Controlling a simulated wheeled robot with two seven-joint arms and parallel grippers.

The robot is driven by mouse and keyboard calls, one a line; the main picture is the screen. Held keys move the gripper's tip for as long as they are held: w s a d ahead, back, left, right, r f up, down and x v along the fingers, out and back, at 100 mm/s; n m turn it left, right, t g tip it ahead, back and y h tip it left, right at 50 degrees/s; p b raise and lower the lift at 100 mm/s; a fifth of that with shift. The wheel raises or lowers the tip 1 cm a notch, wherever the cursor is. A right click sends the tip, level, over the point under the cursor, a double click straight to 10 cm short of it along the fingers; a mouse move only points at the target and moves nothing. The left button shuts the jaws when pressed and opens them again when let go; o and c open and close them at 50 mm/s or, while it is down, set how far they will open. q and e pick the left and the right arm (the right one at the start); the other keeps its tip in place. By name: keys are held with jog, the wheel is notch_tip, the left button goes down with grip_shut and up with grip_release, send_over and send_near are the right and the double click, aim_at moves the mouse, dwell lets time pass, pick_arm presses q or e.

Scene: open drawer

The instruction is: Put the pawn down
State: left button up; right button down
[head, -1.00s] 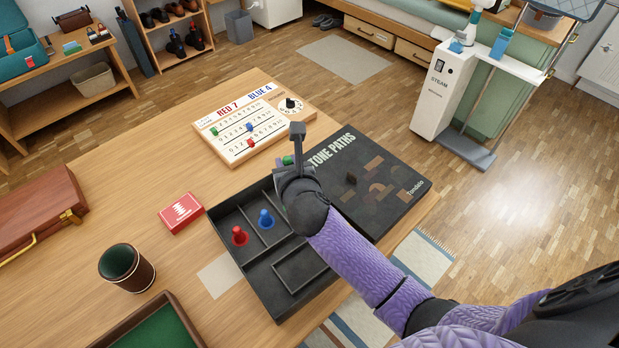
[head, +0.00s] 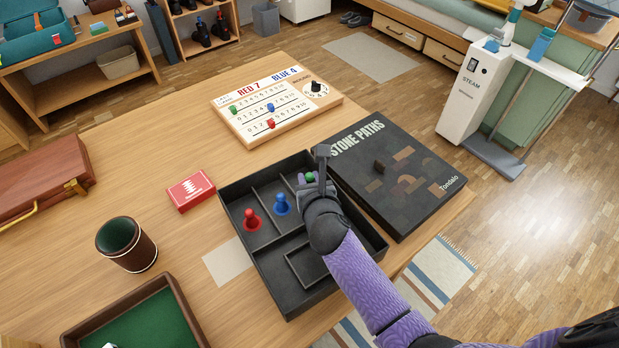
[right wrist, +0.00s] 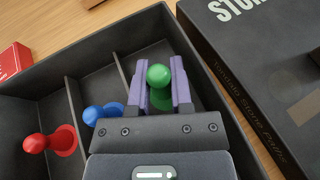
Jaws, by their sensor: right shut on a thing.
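The green pawn (right wrist: 159,80) is between the two purple fingers of my right gripper (right wrist: 160,90), which is shut on it. In the head view, my right gripper (head: 312,180) is over the back right compartment of the black box tray (head: 290,302), and only a bit of the green pawn (head: 308,177) shows. The pawn looks upright inside that compartment; whether its base touches the floor I cannot tell. The red pawn (head: 251,220) stands in the left compartment and the blue pawn (head: 282,204) in the middle one. My left gripper is not in view.
The Stone Paths box lid (head: 420,205) lies right of the tray, with a small dark piece on it. A score board (head: 275,105) lies behind. A red card box (head: 190,190), a dice cup (head: 127,245) and a green-lined tray (head: 165,325) are to the left.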

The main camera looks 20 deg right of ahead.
aim_at(311, 180)
jog(key=shift+s+f, duration=0.15)
jog(key=shift+f, duration=0.2)
jog(key=c, duration=0.6)
grip_release()
jog(key=shift+f, duration=0.1)
jog(key=shift+o, duration=0.3)
jog(key=shift+s, duration=0.1)
jog(key=shift+r, duration=0.35)
jog(key=p+v, duration=0.2)
jog(key=v, duration=0.1)
jog(key=r+p+v, duration=0.1)
jog(key=p+v, duration=0.1)
jog(key=v, duration=0.1)
jog(key=shift+w, duration=0.3)
jog(key=p+v, duration=0.1)
jog(key=v, duration=0.4)
jog(key=shift+s+p, duration=0.2)
jog(key=shift+p, duration=0.1)
jog(key=shift+s+r, duration=0.15)
jog(key=shift+s, duration=0.15)
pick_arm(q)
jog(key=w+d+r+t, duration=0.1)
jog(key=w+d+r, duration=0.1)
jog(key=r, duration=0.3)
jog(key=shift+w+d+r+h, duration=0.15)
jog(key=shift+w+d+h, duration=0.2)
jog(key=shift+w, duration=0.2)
